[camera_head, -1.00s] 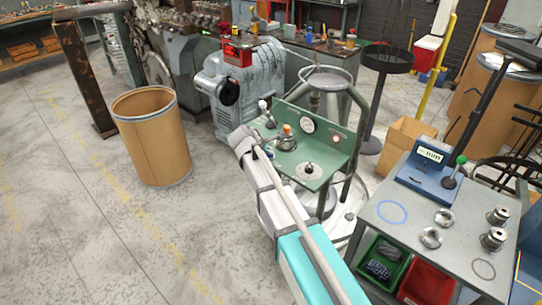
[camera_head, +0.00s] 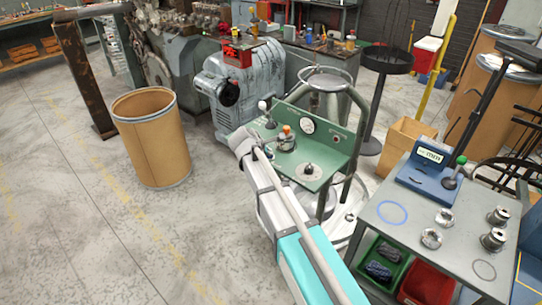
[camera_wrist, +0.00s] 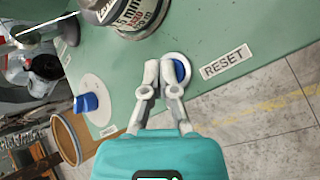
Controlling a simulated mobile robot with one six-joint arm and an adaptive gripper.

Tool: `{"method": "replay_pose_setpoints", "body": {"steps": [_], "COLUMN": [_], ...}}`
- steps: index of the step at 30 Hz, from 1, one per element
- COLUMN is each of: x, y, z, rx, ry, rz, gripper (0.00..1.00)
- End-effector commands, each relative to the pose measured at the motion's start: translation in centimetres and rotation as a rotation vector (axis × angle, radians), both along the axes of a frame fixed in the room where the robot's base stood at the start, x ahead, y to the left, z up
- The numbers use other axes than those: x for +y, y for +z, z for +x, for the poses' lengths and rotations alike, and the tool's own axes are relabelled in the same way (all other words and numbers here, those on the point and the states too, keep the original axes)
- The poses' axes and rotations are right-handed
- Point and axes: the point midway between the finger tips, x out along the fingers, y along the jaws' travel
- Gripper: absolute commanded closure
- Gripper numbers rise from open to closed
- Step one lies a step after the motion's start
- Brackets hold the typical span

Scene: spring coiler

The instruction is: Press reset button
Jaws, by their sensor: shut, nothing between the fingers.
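The reset button (camera_wrist: 180,71) is a blue cap in a white ring on a green panel. A white RESET label (camera_wrist: 227,62) lies just right of it. My gripper (camera_wrist: 160,72) is shut and empty, with its fingertips over the left part of the button and ring, partly hiding them. I cannot tell whether the fingertips touch the cap. In the head view, the green panel (camera_head: 340,141) shows beyond the end of my arm; the button and my fingers are hidden there.
A blue knob (camera_wrist: 88,102) on a white disc sits left of my gripper. A round device with "mm" lettering (camera_wrist: 130,14) stands at the top of the wrist view. In the head view, a brown drum (camera_head: 152,140) stands left, and a grey table (camera_head: 420,262) stands right.

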Motion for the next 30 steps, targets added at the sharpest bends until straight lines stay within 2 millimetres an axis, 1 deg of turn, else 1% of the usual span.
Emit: {"method": "replay_pose_setpoints", "body": {"steps": [9,23,30], "x": [0.0,0.0,0.1], "y": [1.3,1.5,2.8], "z": [0.0,0.0,0.0], "rx": [0.0,0.0,0.0], "ry": [0.0,0.0,0.0], "rz": [0.0,0.0,0.0], "gripper": [1.0,1.0,1.0]}}
